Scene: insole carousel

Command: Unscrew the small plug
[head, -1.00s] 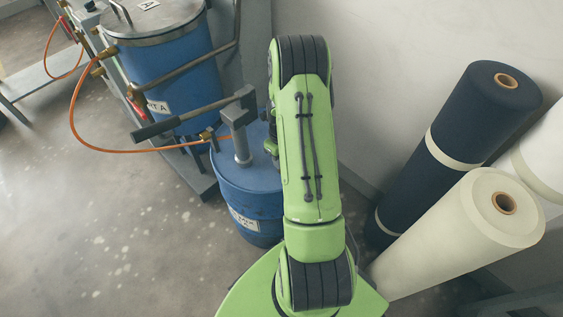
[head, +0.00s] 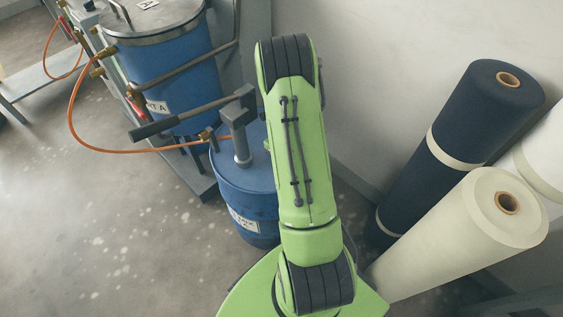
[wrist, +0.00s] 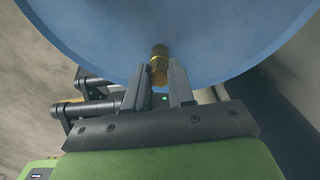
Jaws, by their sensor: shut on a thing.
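In the wrist view, a small brass-coloured plug (wrist: 159,60) shows against a round blue surface. My gripper (wrist: 158,76) has its two grey fingers on either side of the plug and is shut on it. In the head view, the lower blue drum (head: 246,205) stands behind my arm, which covers part of its top. My gripper and the plug are hidden there. Whether the plug is still seated in its hole cannot be told.
A grey hand pump (head: 238,140) with a long dark handle rises from the drum's top, left of my arm. A taller blue tank (head: 165,62) and an orange hose (head: 100,143) are further left. Dark (head: 470,120) and cream (head: 450,235) rolls lean at right.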

